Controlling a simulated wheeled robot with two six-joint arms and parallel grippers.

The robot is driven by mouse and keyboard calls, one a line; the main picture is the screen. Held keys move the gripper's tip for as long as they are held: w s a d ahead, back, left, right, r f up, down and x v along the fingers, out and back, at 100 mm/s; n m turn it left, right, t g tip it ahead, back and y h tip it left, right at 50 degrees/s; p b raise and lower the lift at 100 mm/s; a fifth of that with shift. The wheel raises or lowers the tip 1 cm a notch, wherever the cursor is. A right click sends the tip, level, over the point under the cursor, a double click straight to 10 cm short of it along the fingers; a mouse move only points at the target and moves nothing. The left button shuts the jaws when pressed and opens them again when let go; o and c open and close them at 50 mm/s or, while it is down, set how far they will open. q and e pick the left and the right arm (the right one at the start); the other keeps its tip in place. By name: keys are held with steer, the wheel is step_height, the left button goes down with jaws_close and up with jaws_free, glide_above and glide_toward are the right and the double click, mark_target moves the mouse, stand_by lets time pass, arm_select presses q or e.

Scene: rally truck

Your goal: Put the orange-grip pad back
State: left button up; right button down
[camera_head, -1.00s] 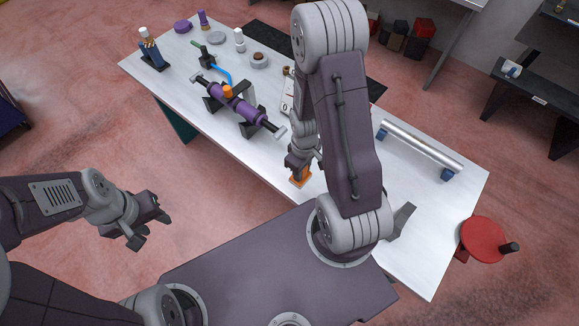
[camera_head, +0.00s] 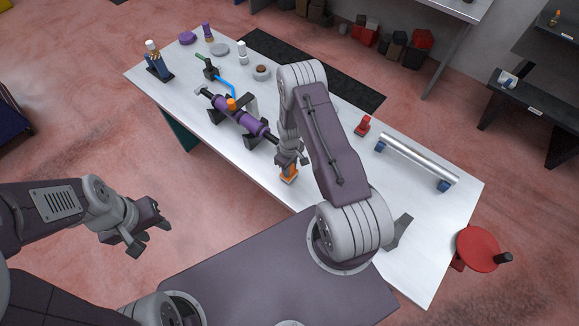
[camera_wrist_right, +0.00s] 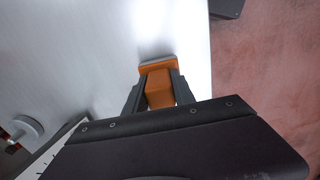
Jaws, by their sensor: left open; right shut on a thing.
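The orange-grip pad (camera_head: 289,176) is a small orange piece near the front edge of the white table, below the purple cylinder assembly. My right gripper (camera_head: 288,166) points down and is shut on it. In the right wrist view the pad's orange grip (camera_wrist_right: 158,88) sits between the two dark fingers, with a wider orange end beyond them close to the white surface. I cannot tell whether it touches the table. My left gripper (camera_head: 150,228) is open and empty, over the floor left of the table.
The purple cylinder (camera_head: 240,116) rests on dark supports left of my right gripper. A silver tube (camera_head: 418,158) on blue blocks and a small red piece (camera_head: 363,125) stand to the right. A red round stool (camera_head: 478,249) is beyond the table's right end.

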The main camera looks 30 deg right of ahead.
steer(key=shift+d+f, duration=0.1)
steer(key=shift+f, duration=0.1)
steer(key=shift+f+b, duration=0.25)
steer(key=shift+b, duration=0.1)
steer(key=shift+f+b, duration=0.25)
steer(key=shift+b, duration=0.05)
steer(key=c, duration=1.1)
jaws_free()
steer(key=shift+o, duration=0.2)
steer(key=shift+r, duration=0.1)
